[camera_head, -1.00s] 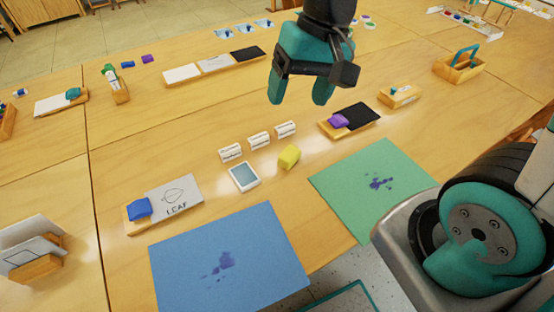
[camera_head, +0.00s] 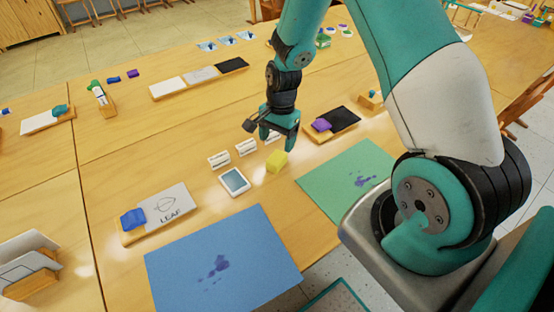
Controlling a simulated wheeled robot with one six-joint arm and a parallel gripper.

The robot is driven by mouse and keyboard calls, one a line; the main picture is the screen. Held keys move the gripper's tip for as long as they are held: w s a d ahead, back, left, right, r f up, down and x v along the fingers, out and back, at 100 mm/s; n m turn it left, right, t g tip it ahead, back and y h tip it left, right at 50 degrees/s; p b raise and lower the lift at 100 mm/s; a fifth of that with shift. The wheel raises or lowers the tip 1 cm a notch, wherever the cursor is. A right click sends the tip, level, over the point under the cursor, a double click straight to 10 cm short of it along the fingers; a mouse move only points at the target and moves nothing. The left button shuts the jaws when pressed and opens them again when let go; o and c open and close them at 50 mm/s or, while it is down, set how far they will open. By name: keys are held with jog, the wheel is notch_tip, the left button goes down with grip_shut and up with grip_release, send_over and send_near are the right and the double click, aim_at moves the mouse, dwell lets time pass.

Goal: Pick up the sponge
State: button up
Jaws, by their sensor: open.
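The yellow sponge (camera_head: 277,162) lies on the wooden table, between a small tablet-like pad and the green sheet. My gripper (camera_head: 279,138) points down just behind and above the sponge, with its teal fingers apart and nothing seen between them. Whether the fingertips touch the sponge cannot be told from this view.
Small white label blocks (camera_head: 245,147) stand left of my gripper, one partly hidden by it. The tablet-like pad (camera_head: 235,181) lies left of the sponge. A tray with a purple block (camera_head: 321,125) is to the right. Blue (camera_head: 240,255) and green (camera_head: 335,185) sheets lie in front.

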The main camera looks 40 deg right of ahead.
aim_at(277, 156)
jog(key=f, duration=0.5)
jog(key=f+p, duration=0.1)
jog(key=f, duration=0.1)
jog(key=shift+s+a+f, duration=0.2)
jog(key=shift+s+a, duration=0.1)
jog(key=shift+s, duration=0.05)
jog(key=c, duration=1.1)
jog(key=shift+o, duration=0.2)
notch_tip(277, 156, up, 20)
jog(key=shift+b, duration=0.35)
